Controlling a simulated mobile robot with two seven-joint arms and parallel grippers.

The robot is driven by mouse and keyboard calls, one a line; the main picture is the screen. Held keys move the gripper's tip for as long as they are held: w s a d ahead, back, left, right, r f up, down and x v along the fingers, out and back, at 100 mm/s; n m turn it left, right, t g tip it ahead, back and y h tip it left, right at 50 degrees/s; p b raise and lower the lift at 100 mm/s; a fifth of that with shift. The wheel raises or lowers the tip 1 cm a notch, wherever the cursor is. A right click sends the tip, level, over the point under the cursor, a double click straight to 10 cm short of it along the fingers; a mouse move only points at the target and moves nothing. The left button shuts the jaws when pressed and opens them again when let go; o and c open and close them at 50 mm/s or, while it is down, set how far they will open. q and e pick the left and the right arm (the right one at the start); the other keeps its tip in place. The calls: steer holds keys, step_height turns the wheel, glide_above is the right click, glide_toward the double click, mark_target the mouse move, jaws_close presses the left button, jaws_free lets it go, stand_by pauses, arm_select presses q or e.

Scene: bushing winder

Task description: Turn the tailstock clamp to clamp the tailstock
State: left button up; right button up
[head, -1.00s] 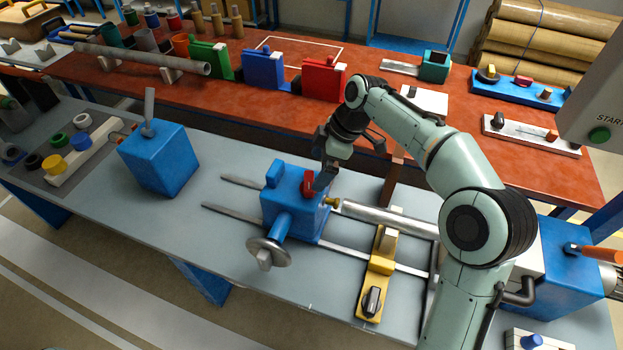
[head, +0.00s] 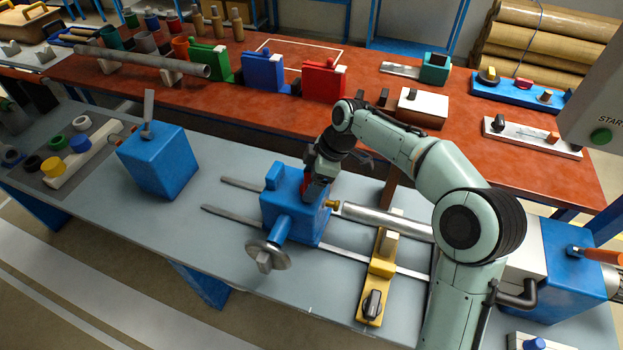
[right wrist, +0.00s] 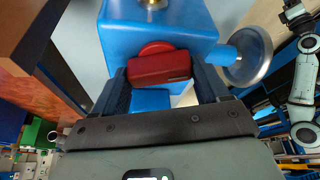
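The blue tailstock (head: 290,205) stands on two rails on the grey bench, with a handwheel at its front. Its red clamp handle (right wrist: 160,67) sits on top and is mostly hidden by my right gripper in the head view. My right gripper (head: 318,188) is lowered over it, pointing down. In the right wrist view, the two dark fingers (right wrist: 162,82) straddle the red handle at its ends, spread apart; firm contact cannot be made out. My left gripper (right wrist: 296,14) shows small at the upper right of the right wrist view, its fingers unclear.
A metal tube (head: 385,218) runs right from the tailstock's brass tip. A yellow rest (head: 374,285) with a black knob stands across the rails. A blue box (head: 158,160) with a lever stands at left. The red bench (head: 400,145) lies behind; grey bench between box and tailstock is clear.

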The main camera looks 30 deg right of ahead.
steer(key=shift+s+m+t+h+b, duration=0.1)
steer(key=shift+m+t+h+b, duration=0.25)
steer(key=shift+m+b, duration=0.55)
steer(key=shift+m+t, duration=0.25)
steer(key=shift+m, duration=0.95)
steer(key=o, duration=1.1)
steer(key=shift+h, duration=0.25)
steer(key=shift+c, duration=0.2)
steer(key=shift+r, duration=0.1)
steer(key=p+v, duration=0.2)
steer(key=v, duration=1.1)
